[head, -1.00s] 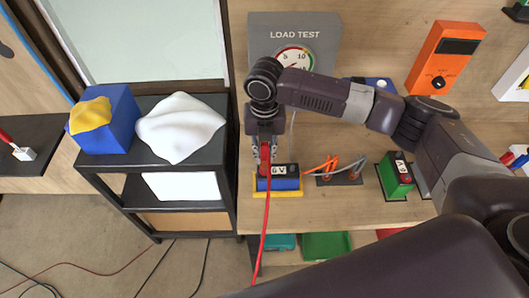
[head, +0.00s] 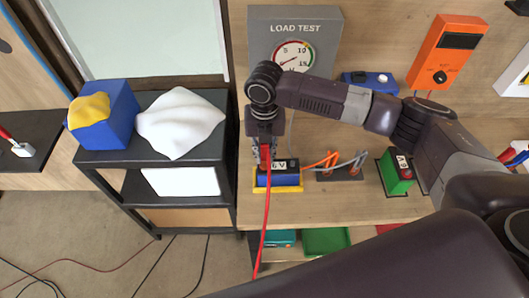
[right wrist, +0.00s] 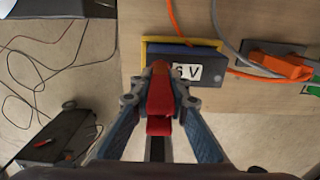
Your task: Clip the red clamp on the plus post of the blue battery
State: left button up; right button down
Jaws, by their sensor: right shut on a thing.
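The blue battery (head: 278,180) with a 6 V label sits in a yellow holder (head: 262,189) at the bench's front left edge. It also shows in the right wrist view (right wrist: 208,58). My right gripper (head: 265,160) points down at the battery's left end and is shut on the red clamp (right wrist: 160,100). The clamp's tip lies over the battery's left end, beside the label. The plus post is hidden under the clamp, or too small to tell, so I cannot tell whether the jaws are around it. A red cable (head: 265,225) hangs from the clamp. My left gripper is not in view.
Behind stands a grey load test gauge (head: 294,45). Right of the battery are an orange clamp with cable (head: 325,160) and a green battery (head: 397,175). A black cart (head: 160,155) carrying a white cloth stands left, beyond a gap.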

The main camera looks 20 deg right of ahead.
jog(key=c, duration=1.8)
grip_release()
jog(key=shift+o, duration=0.2)
notch_tip(320, 180, up, 12)
